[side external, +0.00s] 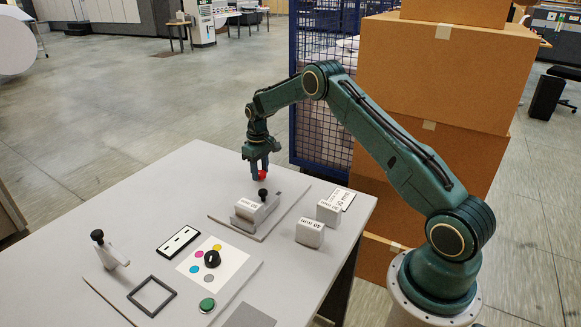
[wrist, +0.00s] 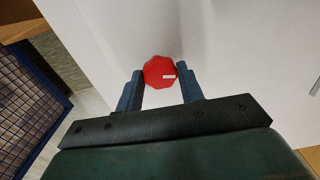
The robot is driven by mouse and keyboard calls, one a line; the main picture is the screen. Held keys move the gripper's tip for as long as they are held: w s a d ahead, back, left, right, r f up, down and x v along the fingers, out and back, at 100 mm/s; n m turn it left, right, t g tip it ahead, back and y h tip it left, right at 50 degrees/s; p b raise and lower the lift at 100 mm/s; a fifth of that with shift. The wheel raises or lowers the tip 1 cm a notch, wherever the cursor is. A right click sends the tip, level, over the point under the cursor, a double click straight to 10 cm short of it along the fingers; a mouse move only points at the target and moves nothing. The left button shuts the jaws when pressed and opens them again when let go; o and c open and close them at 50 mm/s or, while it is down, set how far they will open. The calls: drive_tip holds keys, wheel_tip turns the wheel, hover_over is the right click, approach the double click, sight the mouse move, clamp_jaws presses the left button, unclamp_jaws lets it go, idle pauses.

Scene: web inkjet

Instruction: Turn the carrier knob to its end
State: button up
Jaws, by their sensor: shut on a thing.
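My gripper (side external: 262,172) is shut on a small red many-sided piece (side external: 262,175), above the far part of the grey table. In the wrist view the red piece (wrist: 158,70), with a small white mark, sits between the two blue-grey fingertips (wrist: 160,82). A grey block (side external: 249,211) with a black ball-topped knob (side external: 263,193) sits on a flat plate just in front of and below my gripper. A round black knob (side external: 212,259) stands on a white card with coloured dots, farther forward. The frames do not show which one is the carrier knob.
Two labelled pale blocks (side external: 310,233) (side external: 329,210) stand right of the plate. A black-topped lever (side external: 98,236), a black square frame (side external: 152,295), a slotted plate (side external: 178,242) and a green button (side external: 207,304) occupy the front. Stacked cartons (side external: 445,70) and a blue cage (side external: 322,90) stand behind.

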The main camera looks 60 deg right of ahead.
sight(260, 173)
drive_tip(key=m, duration=0.4)
drive_tip(key=shift+m, duration=0.3)
drive_tip(key=m, duration=0.3)
drive_tip(key=shift+m, duration=0.4)
drive_tip(key=m, duration=0.7)
drive_tip(key=shift+r, duration=0.1)
drive_tip(key=o, duration=1)
drive_tip(key=shift+r, duration=6.85)
